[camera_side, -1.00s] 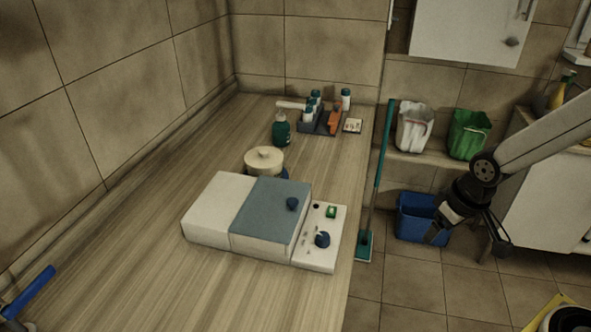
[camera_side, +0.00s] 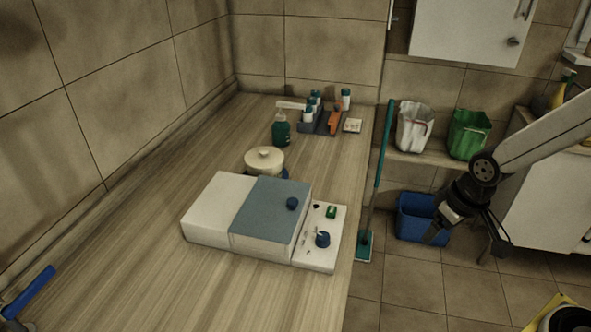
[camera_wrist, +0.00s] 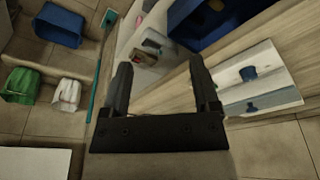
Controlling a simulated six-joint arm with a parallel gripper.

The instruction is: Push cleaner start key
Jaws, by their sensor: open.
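The cleaner (camera_side: 215,210) is a low white box with a blue-grey lid (camera_side: 270,215), lying on the wooden counter. At its right end is a white control panel (camera_side: 318,258) with a green key (camera_side: 331,212), a blue knob (camera_side: 322,240) and small dark marks. Labels are too small to read, so I cannot tell which control is the start key. My gripper (camera_side: 466,238) is open and empty, well to the right of the panel and off the counter. In the wrist view, my gripper (camera_wrist: 161,64) shows two dark fingers apart with nothing held between them.
A cream pot (camera_side: 264,159), a green bottle (camera_side: 281,130) and a dark caddy (camera_side: 320,122) stand behind the cleaner. A teal mop (camera_side: 378,170) leans at the counter's right edge. A blue bin (camera_side: 415,212) is behind my gripper.

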